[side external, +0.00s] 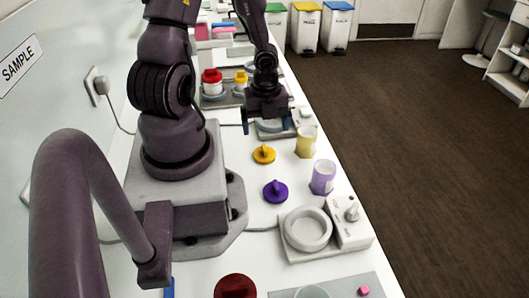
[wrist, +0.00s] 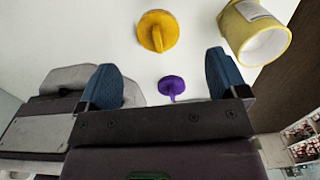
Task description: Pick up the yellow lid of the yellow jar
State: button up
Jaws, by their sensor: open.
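The yellow lid (side external: 264,155) lies on the white counter with its knob up; it also shows at the top of the wrist view (wrist: 158,32). The yellow jar (side external: 306,143) stands open beside it, to the right, with a pale label; it also shows in the wrist view (wrist: 262,38). My gripper (side external: 267,125) is open and empty, with blue fingers spread above the counter. In the side view it appears just beyond the yellow lid. In the wrist view the lid lies beyond the fingertips (wrist: 162,60), apart from them.
A purple lid (side external: 275,191) and purple jar (side external: 322,178) stand nearer the side camera. A grey ring-topped device (side external: 290,240) with a knob stands in front. A red lid (side external: 235,287) lies at the near edge. Red-topped (side external: 212,76) and yellow-topped (side external: 240,77) containers stand farther back.

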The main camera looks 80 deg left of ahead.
aim_at(264, 146)
jog(key=shift+s+d+f, duration=0.15)
jog(key=shift+f, duration=1.4)
jog(key=shift+s+d+f, duration=0.1)
jog(key=shift+d+f, duration=0.05)
jog(key=shift+f, duration=1.35)
jog(key=shift+a+f, duration=0.15)
jog(key=shift+f, duration=0.3)
jog(key=c, duration=1)
